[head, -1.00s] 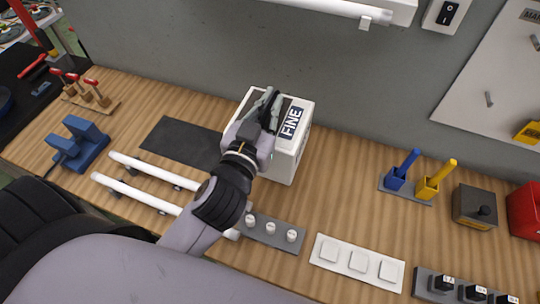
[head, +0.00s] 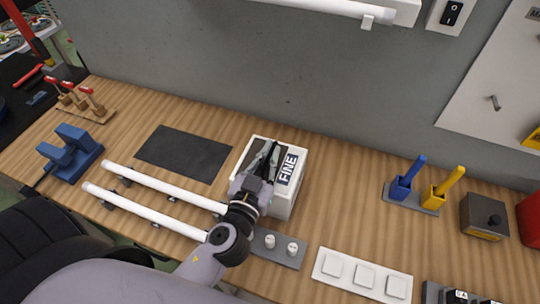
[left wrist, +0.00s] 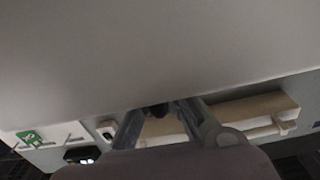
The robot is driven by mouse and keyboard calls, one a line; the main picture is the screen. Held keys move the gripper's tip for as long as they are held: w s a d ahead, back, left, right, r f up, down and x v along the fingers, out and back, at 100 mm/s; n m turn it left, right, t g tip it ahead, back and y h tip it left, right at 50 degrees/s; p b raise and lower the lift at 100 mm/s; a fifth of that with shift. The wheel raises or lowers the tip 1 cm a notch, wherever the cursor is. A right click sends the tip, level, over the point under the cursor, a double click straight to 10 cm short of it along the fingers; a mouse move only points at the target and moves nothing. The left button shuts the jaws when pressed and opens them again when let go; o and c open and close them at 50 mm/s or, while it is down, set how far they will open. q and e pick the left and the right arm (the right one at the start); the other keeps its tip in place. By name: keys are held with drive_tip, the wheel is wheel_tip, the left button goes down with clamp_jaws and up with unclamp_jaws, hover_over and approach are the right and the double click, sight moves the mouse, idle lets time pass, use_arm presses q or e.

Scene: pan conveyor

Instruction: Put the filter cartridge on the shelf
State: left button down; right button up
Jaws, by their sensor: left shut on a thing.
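The filter cartridge appears to be the white box marked FINE (head: 287,168), over the wooden bench in the middle of the head view. My left gripper (head: 268,152) is shut on its top, with the fingers over the dark recess beside the label. I cannot tell whether the box's underside touches the bench. In the left wrist view a large plain grey surface fills the upper part, and the gripper's fingers (left wrist: 168,108) show below it. I cannot make out a shelf for sure in either view. My right gripper is not in view.
A dark mat (head: 184,153) lies left of the box. Two white tubes (head: 165,188) and a grey strip with white knobs (head: 280,247) lie nearer me. White buttons (head: 362,276) and blue and yellow handles (head: 425,190) are to the right. The wall (head: 230,70) rises behind.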

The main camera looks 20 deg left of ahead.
use_arm(q)
drive_tip(key=shift+r, duration=0.1)
drive_tip(key=c, duration=1.8)
unclamp_jaws()
drive_tip(key=shift+o, duration=0.2)
